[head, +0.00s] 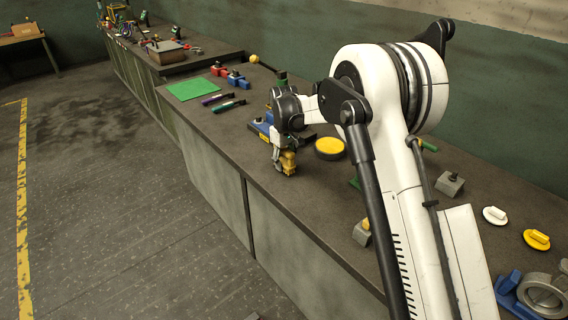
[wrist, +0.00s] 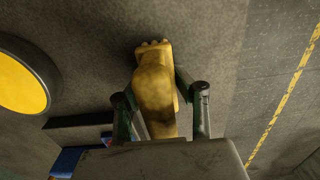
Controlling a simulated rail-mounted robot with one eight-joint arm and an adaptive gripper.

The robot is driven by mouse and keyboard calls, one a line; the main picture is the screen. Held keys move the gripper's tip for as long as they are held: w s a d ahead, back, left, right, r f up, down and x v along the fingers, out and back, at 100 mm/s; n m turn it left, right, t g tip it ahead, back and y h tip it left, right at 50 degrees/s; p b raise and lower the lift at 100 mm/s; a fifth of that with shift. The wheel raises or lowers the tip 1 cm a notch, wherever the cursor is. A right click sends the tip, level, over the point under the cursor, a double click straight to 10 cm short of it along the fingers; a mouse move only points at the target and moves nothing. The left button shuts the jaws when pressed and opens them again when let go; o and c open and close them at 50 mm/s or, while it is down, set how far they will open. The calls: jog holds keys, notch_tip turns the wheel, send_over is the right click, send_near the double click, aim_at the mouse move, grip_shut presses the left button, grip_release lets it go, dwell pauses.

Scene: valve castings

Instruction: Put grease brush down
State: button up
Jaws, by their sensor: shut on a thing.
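My gripper (head: 286,158) is over the front part of the dark bench (head: 262,165), near its edge. It is shut on a stubby yellow-brown thing, which I take to be the grease brush (head: 288,166). In the wrist view, the brush (wrist: 155,88) sits between the two dark green fingers of my gripper (wrist: 160,100), and its knobbly far end points away from the palm. The brush's lower end is close to the bench top. I cannot tell whether it touches.
A round yellow-topped disc (head: 330,147) lies right of my gripper. A blue item (head: 262,128) is just behind it. A green mat (head: 194,89), a purple-handled tool (head: 212,99) and a green-handled tool (head: 229,106) lie further left. Bare bench top shows near the front edge.

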jog(key=shift+f, duration=0.25)
jog(key=shift+f, duration=0.1)
jog(key=shift+f, duration=0.15)
jog(key=o, duration=1.1)
